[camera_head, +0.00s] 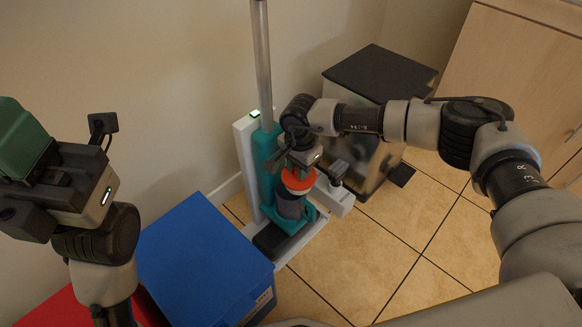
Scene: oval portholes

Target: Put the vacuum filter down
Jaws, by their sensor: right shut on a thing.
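The upright teal vacuum (266,160) stands by the wall on a white stand (250,215). My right gripper (299,168) reaches down at the front of the vacuum and is shut on the orange-red filter (297,183). The filter is at the top of the dark grey cylinder (290,206) in the vacuum's lower part. I cannot tell whether it sits in the cylinder or just above it. The gripper hides part of the filter. My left gripper (40,190) is raised at the left edge, its fingers not clear; a green block-like part (24,140) shows at it.
A blue box (200,262) stands in front of the wall, with a red box (60,310) left of it. A bin with a black lid (380,72) stands behind my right arm. A wooden cabinet (520,70) is at the back right. The tiled floor (390,245) is clear at centre right.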

